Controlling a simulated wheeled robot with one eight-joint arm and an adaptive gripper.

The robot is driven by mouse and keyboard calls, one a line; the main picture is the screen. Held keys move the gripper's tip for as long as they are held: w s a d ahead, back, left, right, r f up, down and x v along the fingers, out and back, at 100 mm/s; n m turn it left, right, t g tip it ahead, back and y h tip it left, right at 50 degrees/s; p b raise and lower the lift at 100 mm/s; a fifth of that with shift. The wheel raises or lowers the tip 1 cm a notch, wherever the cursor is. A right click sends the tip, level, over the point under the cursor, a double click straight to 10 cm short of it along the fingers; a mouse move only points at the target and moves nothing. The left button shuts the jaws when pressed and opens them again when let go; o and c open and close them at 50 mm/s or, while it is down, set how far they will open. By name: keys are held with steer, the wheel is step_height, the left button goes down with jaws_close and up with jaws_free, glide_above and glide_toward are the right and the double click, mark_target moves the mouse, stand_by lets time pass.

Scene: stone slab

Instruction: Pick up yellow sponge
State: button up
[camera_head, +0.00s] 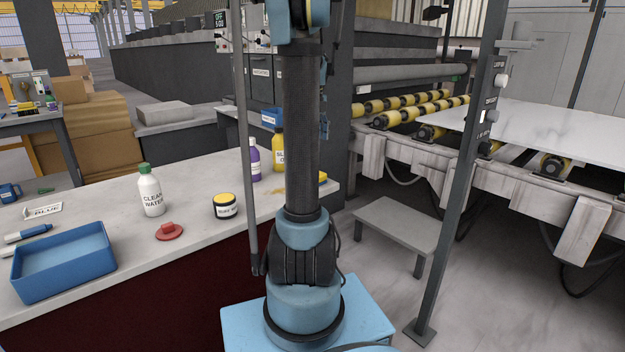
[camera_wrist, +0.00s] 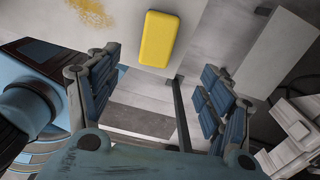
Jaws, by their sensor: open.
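The yellow sponge (camera_wrist: 159,39) lies on the pale stone slab near its edge, at the top middle of the wrist view. In the head view only a small yellow bit of the sponge (camera_head: 323,177) shows at the slab's right end; my arm hides the rest. My gripper (camera_wrist: 162,88) is open and empty in the wrist view, its blue-padded fingers wide apart. The sponge is beyond the fingertips and between their lines, not touched.
On the slab (camera_head: 100,225) stand a white bottle (camera_head: 151,194), a black jar (camera_head: 225,206), a red object (camera_head: 169,231), a purple bottle (camera_head: 255,160), a yellow bottle (camera_head: 278,155) and a blue tray (camera_head: 63,262). A grey bench (camera_head: 396,222) and a post (camera_head: 458,190) stand to the right.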

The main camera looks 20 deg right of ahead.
step_height(320, 180, down, 15)
steer(key=shift+s+a+r, duration=0.1)
steer(key=shift+s+r, duration=0.05)
stand_by(0.6)
steer(key=c, duration=1)
